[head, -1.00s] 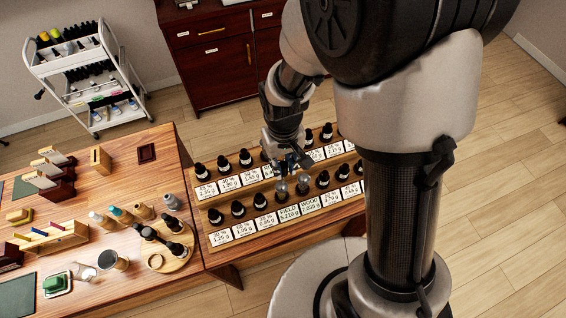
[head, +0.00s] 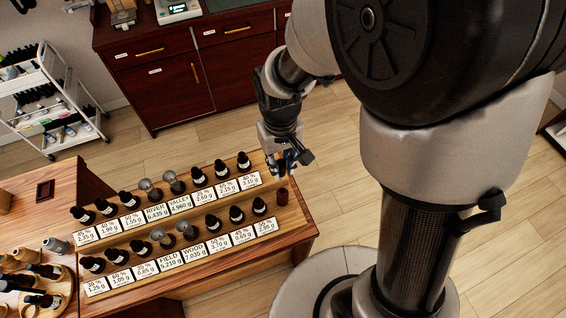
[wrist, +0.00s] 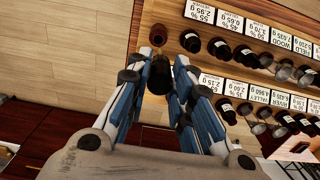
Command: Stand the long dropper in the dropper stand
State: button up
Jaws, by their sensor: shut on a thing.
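My gripper (head: 287,167) is over the right end of the stepped wooden rack. In the wrist view its blue-padded fingers (wrist: 160,62) are closed around a dark, round-ended piece (wrist: 160,77), which looks like the long dropper's bulb. The dropper's lower part is hidden in both views. The small reddish-brown cup that looks like the dropper stand (head: 282,197) is at the rack's right end, just below the gripper in the head view. In the wrist view the stand (wrist: 158,35) shows just beyond the fingertips. I cannot tell whether the dropper touches it.
The rack (head: 291,222) holds two rows of black-capped bottles (head: 260,205) and glass stoppers behind white labels. The nearest bottles are just left of the stand. A round tray of bottles (head: 60,305) is at lower left. Floor is open behind and right of the rack.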

jog(key=shift+d, duration=0.3)
jog(key=shift+a, duration=0.25)
jog(key=shift+d+f+b, duration=0.1)
jog(key=shift+f+b, duration=1.35)
jog(key=shift+f, duration=0.35)
jog(key=shift+f+b, duration=2.1)
jog(key=shift+f, duration=0.55)
notch_tip(320, 180, down, 3)
jog(key=shift+r+b, duration=0.15)
jog(key=shift+b, duration=0.9)
jog(key=o, duration=0.7)
jog(key=shift+r, duration=0.1)
